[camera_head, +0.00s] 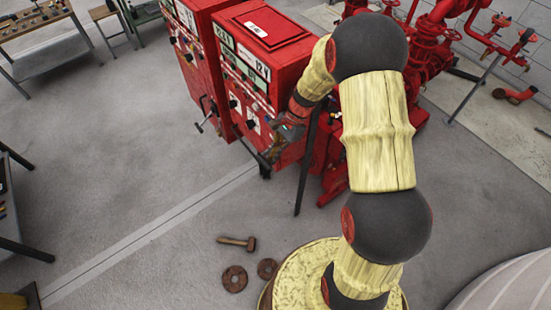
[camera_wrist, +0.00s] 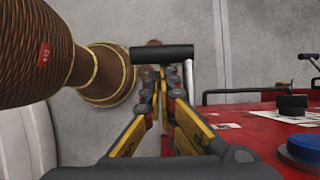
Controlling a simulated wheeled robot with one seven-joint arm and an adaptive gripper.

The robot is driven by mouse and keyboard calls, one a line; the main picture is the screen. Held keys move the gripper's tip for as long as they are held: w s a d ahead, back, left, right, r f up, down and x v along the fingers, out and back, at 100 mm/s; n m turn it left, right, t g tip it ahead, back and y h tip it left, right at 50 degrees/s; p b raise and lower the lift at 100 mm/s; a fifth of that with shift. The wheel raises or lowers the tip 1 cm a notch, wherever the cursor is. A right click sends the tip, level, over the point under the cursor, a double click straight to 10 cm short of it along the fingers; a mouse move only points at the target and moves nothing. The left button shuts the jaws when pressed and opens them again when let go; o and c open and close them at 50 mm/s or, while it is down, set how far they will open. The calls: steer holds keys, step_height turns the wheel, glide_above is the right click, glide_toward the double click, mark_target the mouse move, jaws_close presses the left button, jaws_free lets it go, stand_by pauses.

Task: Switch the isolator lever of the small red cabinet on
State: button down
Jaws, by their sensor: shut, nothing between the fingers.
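Two red cabinets stand side by side in the head view. My gripper (camera_head: 276,152) is at the lower front of the nearer one (camera_head: 285,85), labelled 12V. In the wrist view my gripper (camera_wrist: 161,82) is shut with its yellow-sided fingers together and nothing between them. A lever with a black bar grip (camera_wrist: 163,53) and a pale metal rod lies just past the fingertips. I cannot tell if they touch it. The red panel (camera_wrist: 262,122) fills the lower right of the wrist view. My arm hides part of the cabinet front in the head view.
The second cabinet (camera_head: 196,48) has its own lever (camera_head: 205,120). A black knob (camera_wrist: 292,105), a blue button (camera_wrist: 302,150) and a handle rail (camera_wrist: 245,92) stand out from the panel. A hammer (camera_head: 237,242) lies on the floor. Red pipework (camera_head: 430,45) stands behind.

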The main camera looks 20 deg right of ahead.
step_height(320, 180, up, 8)
steer(key=d+g+y+p, duration=0.1)
steer(key=d+y+p, duration=0.1)
steer(key=y, duration=0.4)
steer(key=shift+w+g+p, duration=0.2)
steer(key=shift+g+p, duration=0.2)
steer(key=shift+p, duration=0.25)
steer(key=shift+r, duration=0.1)
steer(key=v, duration=0.7)
steer(key=shift+d, duration=0.3)
